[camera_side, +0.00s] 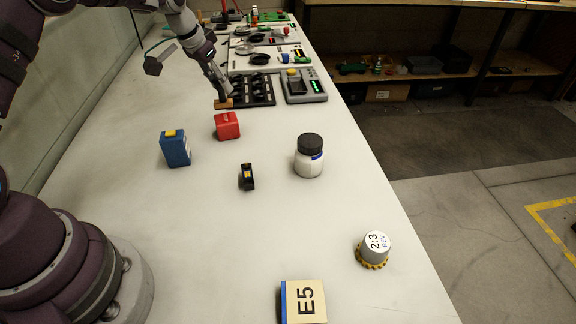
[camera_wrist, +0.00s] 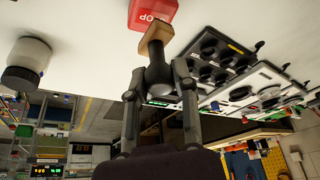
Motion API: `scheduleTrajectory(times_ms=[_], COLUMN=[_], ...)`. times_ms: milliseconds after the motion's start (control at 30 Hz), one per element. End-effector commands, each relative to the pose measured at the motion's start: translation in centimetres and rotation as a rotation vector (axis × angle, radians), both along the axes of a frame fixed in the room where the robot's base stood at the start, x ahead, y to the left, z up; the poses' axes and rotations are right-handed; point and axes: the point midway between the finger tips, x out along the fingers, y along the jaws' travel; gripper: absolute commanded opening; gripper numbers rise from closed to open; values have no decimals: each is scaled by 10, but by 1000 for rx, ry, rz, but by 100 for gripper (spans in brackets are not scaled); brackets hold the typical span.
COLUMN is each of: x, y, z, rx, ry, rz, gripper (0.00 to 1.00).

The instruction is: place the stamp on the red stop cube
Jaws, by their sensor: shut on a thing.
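The stamp has a wooden base (camera_side: 224,103) and a dark rounded handle (camera_wrist: 158,74). My gripper (camera_side: 219,86) is shut on the handle, with one finger on each side of it in the wrist view (camera_wrist: 159,83). The wooden base (camera_wrist: 157,36) points away from the fingers. The red stop cube (camera_side: 227,126) sits on the bench, just nearer the side camera than the stamp. In the wrist view the cube (camera_wrist: 152,12) is at the top edge, partly cut off, and the base overlaps its edge in the picture. I cannot tell if they touch.
A blue box (camera_side: 175,149) stands left of the cube. A small black item (camera_side: 247,177) and a dark-capped white jar (camera_side: 309,160) stand nearer and to the right. A black tray (camera_side: 262,91) and a grey device (camera_side: 304,87) lie beside the stamp. The near bench is mostly clear.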

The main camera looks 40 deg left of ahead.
Motion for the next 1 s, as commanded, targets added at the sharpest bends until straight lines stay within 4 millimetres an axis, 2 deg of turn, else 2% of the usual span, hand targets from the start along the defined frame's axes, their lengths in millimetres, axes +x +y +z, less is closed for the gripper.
scheduleTrajectory(times_ms=[33, 133, 467, 500, 700, 1000], x=[-1, -1, -1, -1, -1, 0], y=[0, 0, 0, 0, 0, 0], z=[-11, -24, -27, -28, -27, -25], rx=[-2, -1, 0, 0, 0, 1], ry=[6, 4, 1, 1, 0, -1], rz=[0, 1, 0, -1, -1, -1], gripper=[0, 0, 0, 27, 52, 52])
